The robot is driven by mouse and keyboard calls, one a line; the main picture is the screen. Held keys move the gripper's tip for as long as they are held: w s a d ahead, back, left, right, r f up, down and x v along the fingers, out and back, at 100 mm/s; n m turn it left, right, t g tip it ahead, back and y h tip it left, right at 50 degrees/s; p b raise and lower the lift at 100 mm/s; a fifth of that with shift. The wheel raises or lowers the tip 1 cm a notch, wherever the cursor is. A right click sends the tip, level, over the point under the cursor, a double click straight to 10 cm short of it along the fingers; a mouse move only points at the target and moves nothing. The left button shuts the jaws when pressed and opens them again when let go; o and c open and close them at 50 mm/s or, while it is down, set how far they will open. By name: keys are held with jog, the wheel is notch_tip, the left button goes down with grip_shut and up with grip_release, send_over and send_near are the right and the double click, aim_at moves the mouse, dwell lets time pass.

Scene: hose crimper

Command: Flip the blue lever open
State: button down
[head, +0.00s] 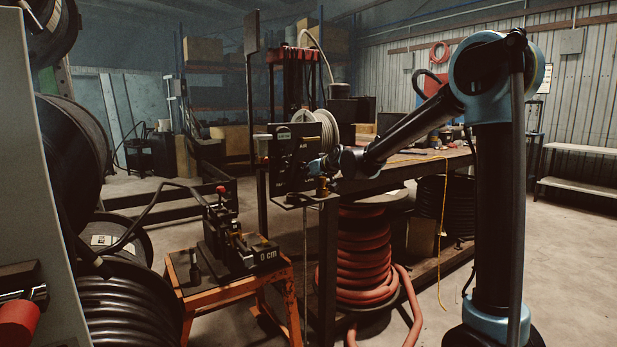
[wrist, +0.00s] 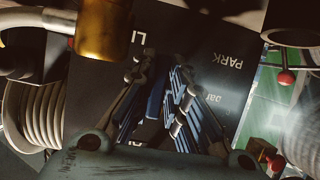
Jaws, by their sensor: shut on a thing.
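In the head view my gripper (head: 317,166) reaches in from the right to the front of a black panel (head: 283,151). In the wrist view the two fingers of my gripper (wrist: 160,88) point at the same black panel (wrist: 205,30), which carries white lettering including "PARK". A narrow blue piece, which I take to be the blue lever (wrist: 156,96), shows between the fingers, and they are shut on it. The ribbed blue finger pads hide most of it. In the head view the lever cannot be told apart from the gripper, and its exact angle is unclear.
A brass fitting (head: 322,187) stands just below my gripper; it also shows close by in the wrist view (wrist: 103,30). A pale hose reel (head: 318,131) is behind the panel. A workbench (head: 400,166) extends right. An orange stand (head: 235,287) holds a black machine at lower left.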

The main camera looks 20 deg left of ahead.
dwell(0.4)
jog(key=c, duration=1.6)
grip_release()
jog(key=shift+r, duration=0.1)
jog(key=v, duration=1.2)
jog(key=shift+w, duration=0.1)
